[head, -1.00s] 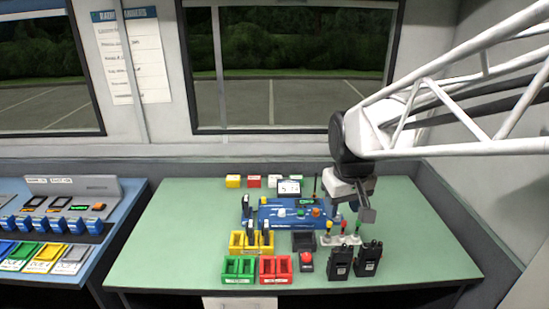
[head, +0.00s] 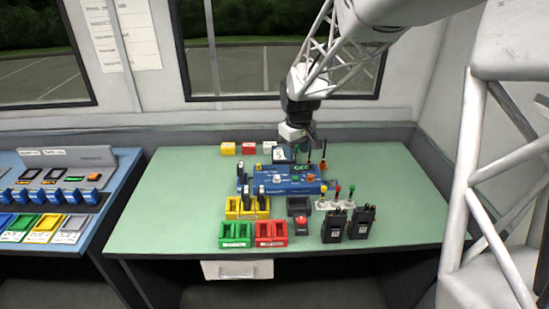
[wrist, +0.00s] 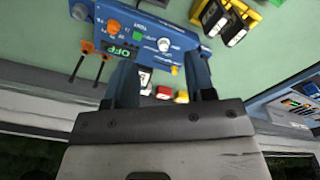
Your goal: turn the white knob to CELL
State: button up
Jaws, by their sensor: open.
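The white knob (head: 276,181) sits on the top of the blue radio unit (head: 246,187), left of an orange knob (head: 310,178). The white knob also shows in the wrist view (wrist: 163,44), just beyond the gap between my fingers. Its pointer and the labels around it are too small to read. A green display (wrist: 122,50) on the unit reads OFF. My gripper (wrist: 160,68) is open and empty. In the head view my gripper (head: 297,142) hangs above the back edge of the unit, apart from the knob.
Yellow (head: 228,148), red (head: 249,148) and white (head: 267,147) blocks stand behind the unit. Yellow (head: 232,207), green (head: 236,234) and red (head: 271,234) holders stand in front. Two black handsets (head: 334,226) are front right. The table (head: 175,195) is clear at left.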

jog(key=n, duration=0.2)
send_over(277, 176)
jog(key=shift+g, duration=0.3)
notch_tip(277, 176, down, 10)
jog(key=shift+f, duration=0.1)
jog(key=shift+f, duration=0.15)
jog(key=shift+f, duration=3.75)
grip_shut()
